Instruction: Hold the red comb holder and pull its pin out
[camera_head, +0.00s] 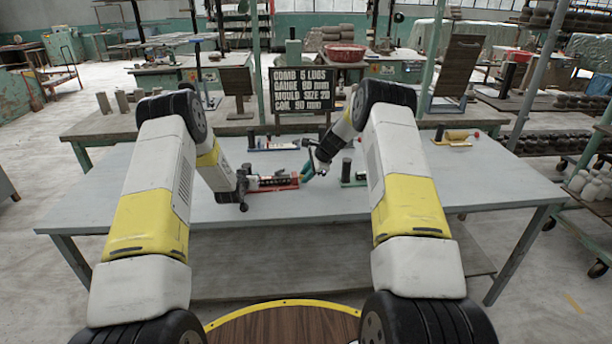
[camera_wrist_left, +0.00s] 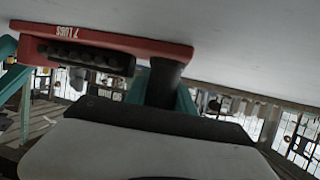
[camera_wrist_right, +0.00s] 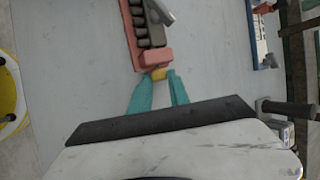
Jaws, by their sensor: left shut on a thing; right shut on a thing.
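The red comb holder (camera_head: 286,187) lies on the grey table, with a dark toothed comb in it. In the left wrist view its base (camera_wrist_left: 140,45) is lettered "7 LUGS". My left gripper (camera_head: 243,180) is shut on the black post (camera_wrist_left: 164,82) at one end of the holder. My right gripper (camera_head: 309,174) is at the other end. In the right wrist view its teal fingers are shut on the yellow pin (camera_wrist_right: 160,74), right against a red end block (camera_wrist_right: 153,58). How deep the pin sits is hidden.
A blue holder (camera_head: 274,147) lies behind, a green holder (camera_head: 354,182) close on the right, and a yellow one (camera_head: 455,141) farther right. A dark sign (camera_head: 301,90) reading "COMB 5 LUGS" stands behind. The table (camera_head: 490,185) is clear at the front right.

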